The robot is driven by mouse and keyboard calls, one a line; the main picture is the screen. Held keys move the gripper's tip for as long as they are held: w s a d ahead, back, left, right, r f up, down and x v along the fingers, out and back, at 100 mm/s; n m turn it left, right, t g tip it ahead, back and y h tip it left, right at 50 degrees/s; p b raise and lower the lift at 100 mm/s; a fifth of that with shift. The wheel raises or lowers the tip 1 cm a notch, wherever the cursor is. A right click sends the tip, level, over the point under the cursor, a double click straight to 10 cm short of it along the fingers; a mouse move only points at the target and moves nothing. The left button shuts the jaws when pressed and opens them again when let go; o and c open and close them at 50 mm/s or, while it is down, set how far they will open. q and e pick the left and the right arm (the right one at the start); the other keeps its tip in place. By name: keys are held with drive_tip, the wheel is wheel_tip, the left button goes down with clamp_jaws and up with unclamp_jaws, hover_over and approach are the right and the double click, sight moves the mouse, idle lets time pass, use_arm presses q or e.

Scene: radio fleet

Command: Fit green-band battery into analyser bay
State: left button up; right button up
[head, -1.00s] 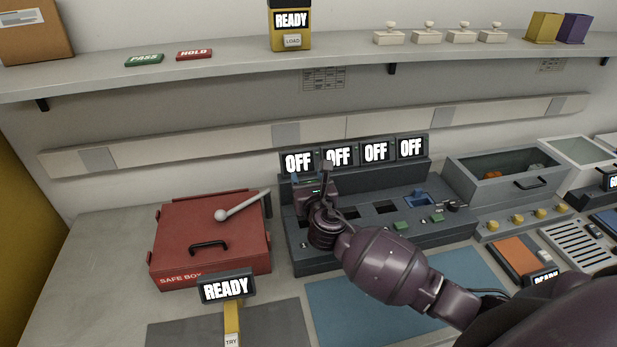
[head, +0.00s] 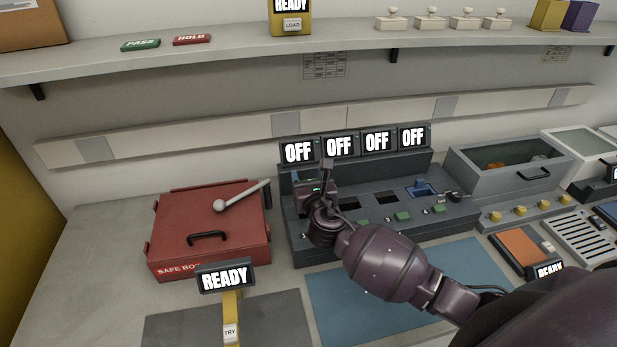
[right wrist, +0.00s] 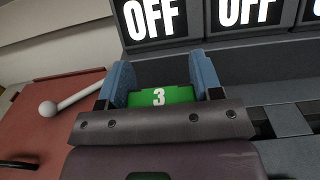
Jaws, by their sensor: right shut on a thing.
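The analyser (head: 457,217) is a dark grey bench unit with a row of bays below several small screens that read OFF. My right gripper (head: 312,186) is over its left end, in front of the leftmost screen. In the right wrist view its two blue fingers (right wrist: 163,78) are shut on the green-band battery (right wrist: 160,97), whose green face bears a white 3. The battery's lower part and the leftmost bay are hidden by the gripper, so I cannot tell whether it is inside the bay. Two middle bays look dark and empty. My left gripper is out of view.
A red safe box (head: 209,235) with a grey lever (head: 243,195) stands close left of the analyser. A blue item (head: 422,188) sits at the right bay. A grey bin (head: 506,168) stands to the right. A blue mat (head: 440,270) lies in front, and a shelf (head: 230,60) runs above.

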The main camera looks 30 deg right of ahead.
drive_tip(key=shift+r, duration=0.1)
idle(0.6)
drive_tip(key=shift+p, duration=0.45)
idle(0.4)
idle(0.4)
idle(0.4)
drive_tip(key=shift+f+b, duration=0.5)
drive_tip(key=shift+f, duration=0.5)
drive_tip(key=shift+f+b, duration=0.6)
drive_tip(key=shift+f, duration=0.25)
drive_tip(key=shift+f+b, duration=0.3)
drive_tip(key=shift+f, duration=0.2)
